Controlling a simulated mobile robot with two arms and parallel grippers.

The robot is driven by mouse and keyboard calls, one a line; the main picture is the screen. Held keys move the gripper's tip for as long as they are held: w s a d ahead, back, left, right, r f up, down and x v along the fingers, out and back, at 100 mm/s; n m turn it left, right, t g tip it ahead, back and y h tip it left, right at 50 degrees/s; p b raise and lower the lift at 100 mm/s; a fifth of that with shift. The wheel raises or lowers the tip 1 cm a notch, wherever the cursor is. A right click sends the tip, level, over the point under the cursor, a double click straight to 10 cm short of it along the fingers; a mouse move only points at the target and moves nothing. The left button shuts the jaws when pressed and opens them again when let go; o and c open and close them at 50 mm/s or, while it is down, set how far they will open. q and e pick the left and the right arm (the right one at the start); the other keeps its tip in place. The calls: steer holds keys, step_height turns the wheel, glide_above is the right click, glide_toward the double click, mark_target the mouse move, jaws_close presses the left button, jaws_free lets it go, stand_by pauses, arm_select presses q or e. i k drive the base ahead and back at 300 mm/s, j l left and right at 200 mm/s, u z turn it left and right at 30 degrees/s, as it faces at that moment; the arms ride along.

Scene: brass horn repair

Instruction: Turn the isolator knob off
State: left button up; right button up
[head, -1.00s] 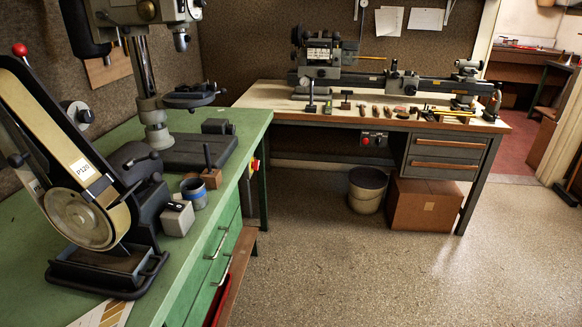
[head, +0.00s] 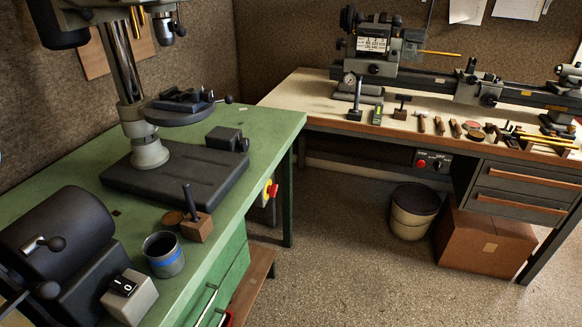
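A red knob on a yellow backing (head: 269,190) shows at the right side of the green bench, below its top edge; it looks like the isolator knob. It is small and seen at an angle, so I cannot tell its setting. A control box (head: 433,161) with a red button and a dark round control hangs under the front edge of the lathe bench. Neither of my grippers is in view.
The green bench (head: 75,161) carries a drill press (head: 150,152), a blue-banded cup (head: 163,255) and a grey switch box (head: 129,298). The lathe bench (head: 311,91) stands behind to the right, with a bucket (head: 412,212) and cardboard box (head: 485,240) below. The floor (head: 345,285) in front is clear.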

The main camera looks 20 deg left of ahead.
mark_target(272, 190)
steer(key=i, duration=2.4)
steer(key=i+u, duration=0.2)
steer(key=u, duration=0.2)
steer(key=i+l+u, duration=0.1)
steer(key=i+u, duration=0.25)
steer(key=i+l+u, duration=0.1)
steer(key=u, duration=0.3)
steer(key=i+l+u, duration=0.15)
steer(key=u, duration=0.25)
steer(key=l, duration=0.1)
